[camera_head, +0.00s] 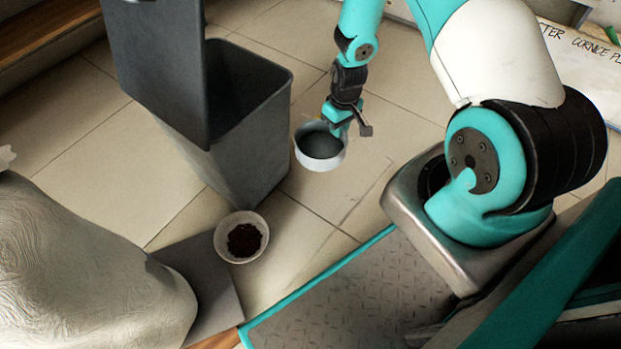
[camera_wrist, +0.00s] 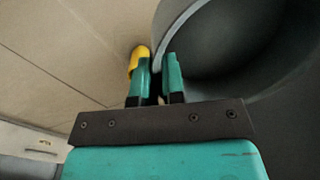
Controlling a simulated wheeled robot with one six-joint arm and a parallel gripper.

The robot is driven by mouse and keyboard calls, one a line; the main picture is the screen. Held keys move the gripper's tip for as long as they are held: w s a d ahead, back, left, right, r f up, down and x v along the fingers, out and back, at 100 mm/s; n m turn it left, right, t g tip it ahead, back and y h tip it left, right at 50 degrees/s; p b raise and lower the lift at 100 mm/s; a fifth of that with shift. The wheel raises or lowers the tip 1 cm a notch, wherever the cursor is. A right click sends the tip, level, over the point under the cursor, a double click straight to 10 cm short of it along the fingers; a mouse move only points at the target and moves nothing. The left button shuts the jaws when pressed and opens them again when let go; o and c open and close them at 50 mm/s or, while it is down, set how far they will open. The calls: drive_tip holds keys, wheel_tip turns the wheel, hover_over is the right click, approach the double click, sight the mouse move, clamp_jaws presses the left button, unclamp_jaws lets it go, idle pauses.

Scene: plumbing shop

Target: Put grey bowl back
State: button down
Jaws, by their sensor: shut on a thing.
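My gripper (camera_head: 338,116) is shut on the rim of the grey bowl (camera_head: 321,147). The bowl has a dark grey inside and a pale outer wall, and looks empty. It hangs below my gripper over the tiled floor, to the right of the bin. In the wrist view the bowl (camera_wrist: 250,55) fills the upper right, with its rim between the fingers of my gripper (camera_wrist: 157,70). The wrist view shows only part of the bowl.
A tall dark grey bin (camera_head: 258,150) stands left of the held bowl, with a dark upright panel at its front left. A white bowl (camera_head: 224,252) with dark brown contents rests by a grey slab (camera_head: 195,262). A pale textured mass (camera_head: 80,270) fills the lower left. Floor behind is clear.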

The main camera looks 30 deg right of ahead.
drive_tip(key=shift+w+d+f+b, duration=0.1)
drive_tip(key=shift+f+b, duration=2.7)
drive_tip(key=shift+f, duration=2.45)
drive_tip(key=shift+w+d+f+b, duration=0.1)
drive_tip(key=shift+f+b, duration=2.65)
drive_tip(key=shift+f, duration=2.45)
drive_tip(key=shift+f, duration=0.2)
drive_tip(key=c, duration=1.2)
unclamp_jaws()
drive_tip(key=shift+r, duration=0.15)
drive_tip(key=r+p, duration=0.2)
drive_tip(key=r, duration=0.2)
drive_tip(key=r+p, duration=0.2)
drive_tip(key=r, duration=0.2)
drive_tip(key=r+p, duration=0.2)
drive_tip(key=r, duration=0.2)
drive_tip(key=shift+d+p, duration=0.35)
drive_tip(key=shift+p, duration=0.05)
